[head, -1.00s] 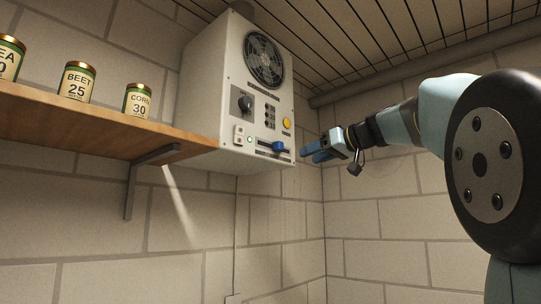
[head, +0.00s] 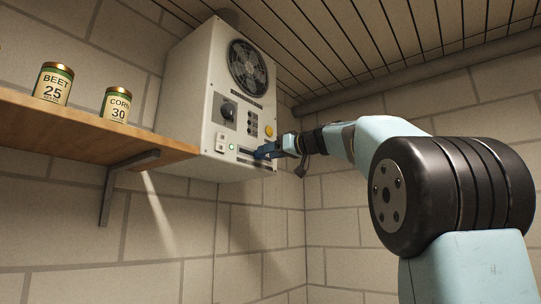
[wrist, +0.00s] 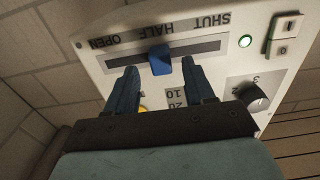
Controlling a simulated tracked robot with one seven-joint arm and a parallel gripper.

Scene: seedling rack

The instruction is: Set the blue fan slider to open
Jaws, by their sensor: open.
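The blue fan slider (wrist: 160,60) sits in a dark slot on the white control box (wrist: 275,75). In the wrist view the panel appears upside down, and the knob is by the HALF mark, between OPEN at left and SHUT at right. My gripper (wrist: 159,72) is open, with one blue finger on each side of the knob in the picture. I see gaps between the knob and both fingers. In the head view my gripper (head: 264,151) is at the lower front of the box and hides the knob.
The box carries a fan grille (head: 249,68), a dial (head: 227,110), a yellow button (head: 268,131) and a lit green lamp (wrist: 245,41). At left, a wooden shelf (head: 90,132) holds a BEET can (head: 53,84) and a CORN can (head: 117,104). Brick walls stand behind.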

